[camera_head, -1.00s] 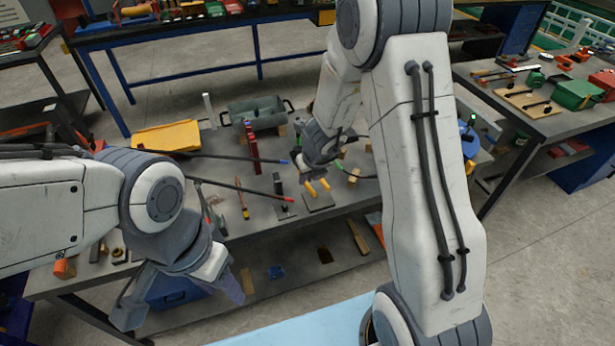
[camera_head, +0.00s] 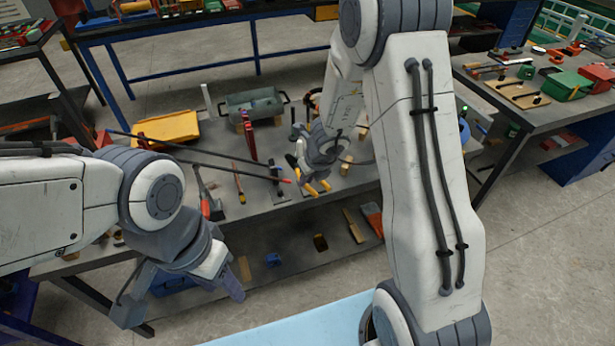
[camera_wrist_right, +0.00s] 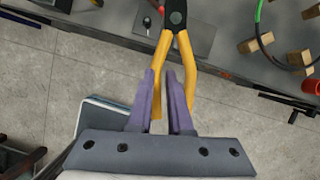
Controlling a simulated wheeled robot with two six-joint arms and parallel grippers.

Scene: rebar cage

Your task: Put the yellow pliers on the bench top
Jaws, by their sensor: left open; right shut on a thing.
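The yellow pliers (camera_head: 312,187) are held in my right gripper (camera_head: 308,178), over the front part of the grey bench top (camera_head: 262,203). In the right wrist view the pliers (camera_wrist_right: 178,35) have yellow handles and a dark head pointing away. The right gripper (camera_wrist_right: 164,82) is shut with its purple fingers around the left handle; the other handle passes outside the right finger. Whether the pliers touch the bench cannot be told. My left gripper (camera_head: 184,296) is open and empty, in front of the bench at lower left.
A yellow tray (camera_head: 167,129), a grey-green bin (camera_head: 255,103), a red tool (camera_head: 248,136) and long dark rods (camera_head: 215,162) occupy the bench. A dark square plate (camera_wrist_right: 190,32) lies near its front edge. Wooden blocks and a cable (camera_wrist_right: 260,30) stand to the right.

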